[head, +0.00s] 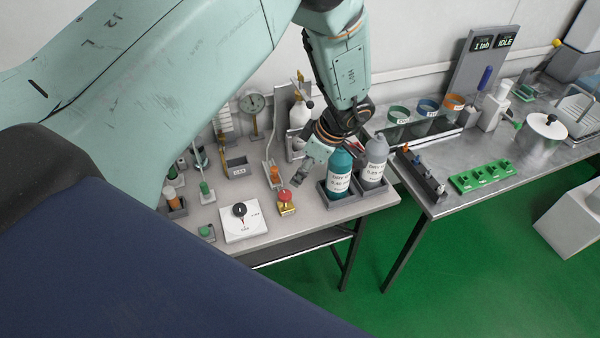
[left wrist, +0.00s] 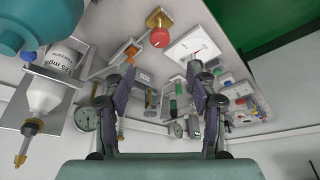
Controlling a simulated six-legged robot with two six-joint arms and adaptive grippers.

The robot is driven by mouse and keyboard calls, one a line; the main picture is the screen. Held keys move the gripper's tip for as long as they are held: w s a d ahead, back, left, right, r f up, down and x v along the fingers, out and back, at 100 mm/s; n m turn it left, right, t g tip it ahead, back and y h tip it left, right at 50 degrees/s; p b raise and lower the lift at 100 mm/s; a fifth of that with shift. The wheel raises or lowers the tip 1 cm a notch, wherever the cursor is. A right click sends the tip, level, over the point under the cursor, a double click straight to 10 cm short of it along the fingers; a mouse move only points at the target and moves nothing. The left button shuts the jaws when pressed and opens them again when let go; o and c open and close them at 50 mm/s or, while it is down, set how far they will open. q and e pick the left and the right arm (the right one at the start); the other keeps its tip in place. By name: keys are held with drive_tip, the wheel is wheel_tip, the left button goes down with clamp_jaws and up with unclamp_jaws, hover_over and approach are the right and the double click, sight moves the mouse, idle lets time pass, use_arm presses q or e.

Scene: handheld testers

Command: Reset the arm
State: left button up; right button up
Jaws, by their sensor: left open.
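My left arm reaches in from the left across the top of the head view and bends down over the left bench. My left gripper (head: 300,178) hangs above the bench, beside the teal bottle (head: 340,172) and above the brass valve with a red knob (head: 286,202). In the left wrist view its two dark fingers (left wrist: 160,92) are spread apart with nothing held between them. The red knob (left wrist: 159,38) and a white dial plate (left wrist: 196,46) show beyond the fingers. The teal bottle (left wrist: 28,22) is at the upper left there. My right gripper is in neither view.
A grey bottle (head: 374,160) stands in a tray next to the teal one. A white bottle (head: 299,115) and a gauge (head: 252,103) stand behind. A second bench (head: 450,205) holds cups, a green rack (head: 482,176) and a pot (head: 541,137). Green floor (head: 440,280) is open in front.

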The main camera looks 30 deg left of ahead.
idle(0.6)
use_arm(q)
drive_tip(key=s+a+f+m+t+y+b, duration=0.3)
drive_tip(key=s+a+f+m+t+b, duration=0.1)
drive_tip(key=s+a+f+m, duration=0.35)
drive_tip(key=s+d+f+m+g+h+b, duration=0.1)
drive_tip(key=s+d+f+m+h+b, duration=0.2)
drive_tip(key=s+f, duration=0.6)
drive_tip(key=s+d+f+m+g+h+b, duration=0.2)
drive_tip(key=s+d+f+m+h+b, duration=0.2)
drive_tip(key=s, duration=1.2)
drive_tip(key=d+f+m+b, duration=0.3)
drive_tip(key=f+m+b, duration=0.1)
drive_tip(key=f, duration=0.1)
drive_tip(key=shift+d+g, duration=0.3)
